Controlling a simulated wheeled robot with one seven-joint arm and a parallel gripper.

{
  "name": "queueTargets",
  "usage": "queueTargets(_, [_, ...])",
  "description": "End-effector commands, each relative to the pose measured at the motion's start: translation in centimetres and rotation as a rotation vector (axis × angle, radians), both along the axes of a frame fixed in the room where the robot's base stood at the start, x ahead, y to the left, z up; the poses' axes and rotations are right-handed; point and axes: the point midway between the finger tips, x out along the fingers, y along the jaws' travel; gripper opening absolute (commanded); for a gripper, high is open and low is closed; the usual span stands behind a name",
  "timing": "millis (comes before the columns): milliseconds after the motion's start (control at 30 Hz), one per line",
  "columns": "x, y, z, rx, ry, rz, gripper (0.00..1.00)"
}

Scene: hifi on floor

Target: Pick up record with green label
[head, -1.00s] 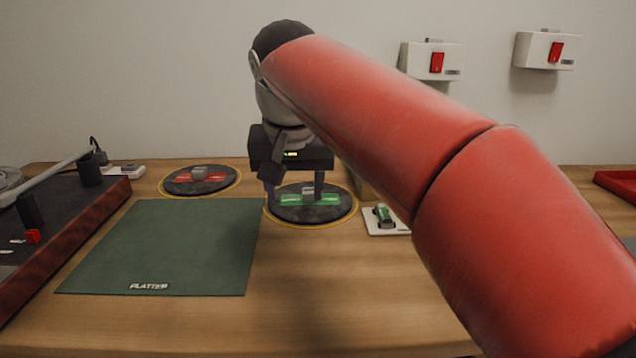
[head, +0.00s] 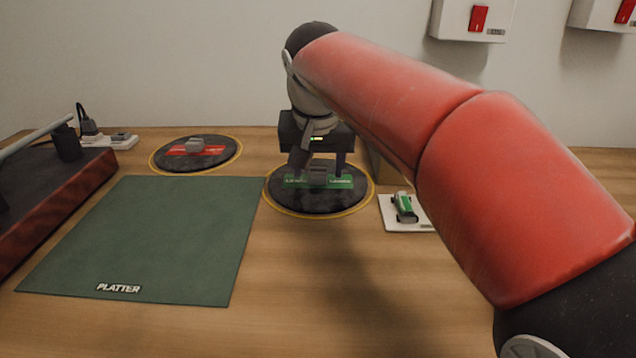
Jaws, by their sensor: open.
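The record with the green label (head: 318,201) lies flat on the wooden table, a dark disc inside a yellow ring, with a grey raised block at its centre. My gripper (head: 320,178) is open and points down over this record, its two fingers to the left and right of the grey block. I cannot tell whether the fingers touch anything.
A green mat marked PLATTER (head: 145,235) lies front left. A turntable-like unit (head: 60,200) stands at the left edge. A small green car (head: 404,207) rests on a white plate (head: 403,226) right of the record. White boxes with red switches (head: 478,18) hang on the wall.

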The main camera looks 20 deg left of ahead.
Motion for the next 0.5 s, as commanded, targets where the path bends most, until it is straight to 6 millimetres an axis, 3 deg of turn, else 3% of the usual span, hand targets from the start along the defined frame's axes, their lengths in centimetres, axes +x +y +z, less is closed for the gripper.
queueTargets(300, [0.23, 0.08, -0.59, 0.001, -0.001, 0.000, 0.55])
queueTargets(500, [0.22, 0.07, -0.58, 0.001, -0.001, 0.000, 0.28])
